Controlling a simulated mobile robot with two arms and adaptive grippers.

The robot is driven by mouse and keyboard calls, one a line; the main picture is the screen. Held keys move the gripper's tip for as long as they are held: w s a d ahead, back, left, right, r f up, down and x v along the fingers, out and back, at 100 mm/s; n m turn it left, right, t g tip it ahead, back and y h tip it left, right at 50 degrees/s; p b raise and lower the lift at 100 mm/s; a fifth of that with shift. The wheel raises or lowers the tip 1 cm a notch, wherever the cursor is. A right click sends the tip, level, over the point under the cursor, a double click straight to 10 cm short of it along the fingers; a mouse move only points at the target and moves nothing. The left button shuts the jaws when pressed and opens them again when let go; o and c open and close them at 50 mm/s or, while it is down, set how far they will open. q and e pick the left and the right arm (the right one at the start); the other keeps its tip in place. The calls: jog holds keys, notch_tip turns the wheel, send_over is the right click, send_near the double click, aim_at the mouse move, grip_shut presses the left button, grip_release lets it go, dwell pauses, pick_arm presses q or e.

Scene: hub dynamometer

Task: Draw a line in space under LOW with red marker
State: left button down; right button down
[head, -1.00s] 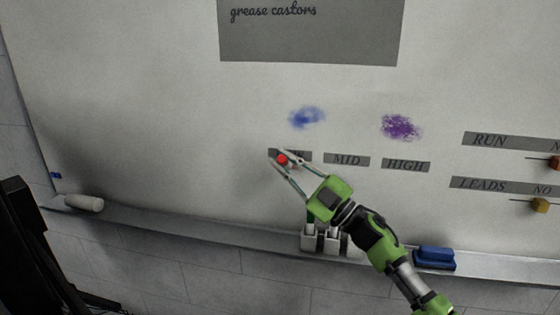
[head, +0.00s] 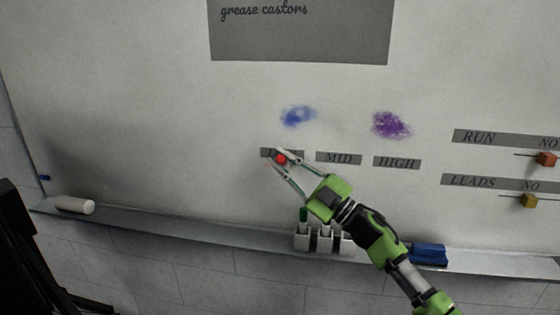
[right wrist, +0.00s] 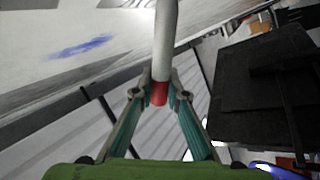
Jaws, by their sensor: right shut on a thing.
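The red marker (head: 281,160) is in my right gripper (head: 281,158), in front of the LOW label (head: 268,153), which it partly covers. In the right wrist view, my right gripper (right wrist: 160,95) is shut on the marker (right wrist: 166,45), a white barrel with a red end towards the palm. The far tip of the marker runs out of the top of that view, so I cannot tell whether it touches the board. The whiteboard (head: 150,110) shows no red line that I can see; the area under LOW is partly behind the gripper. My left gripper is not in view.
MID (head: 338,159) and HIGH (head: 397,163) labels sit right of LOW. A blue smudge (head: 298,116) and purple smudge (head: 391,125) are above. The tray (head: 190,228) below carries a marker holder (head: 302,241), a blue eraser (head: 429,254) and a white cylinder (head: 75,205).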

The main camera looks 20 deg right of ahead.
jog(key=shift+s+d, duration=0.35)
jog(key=shift+d, duration=0.1)
jog(key=shift+s+d, duration=0.35)
jog(key=shift+d, duration=0.2)
jog(key=shift+s+d, duration=0.4)
jog(key=shift+d, duration=0.2)
jog(key=shift+w+a, duration=0.15)
jog(key=shift+a, duration=0.05)
dwell(0.4)
jog(key=shift+w+a, duration=0.3)
jog(key=shift+a, duration=0.1)
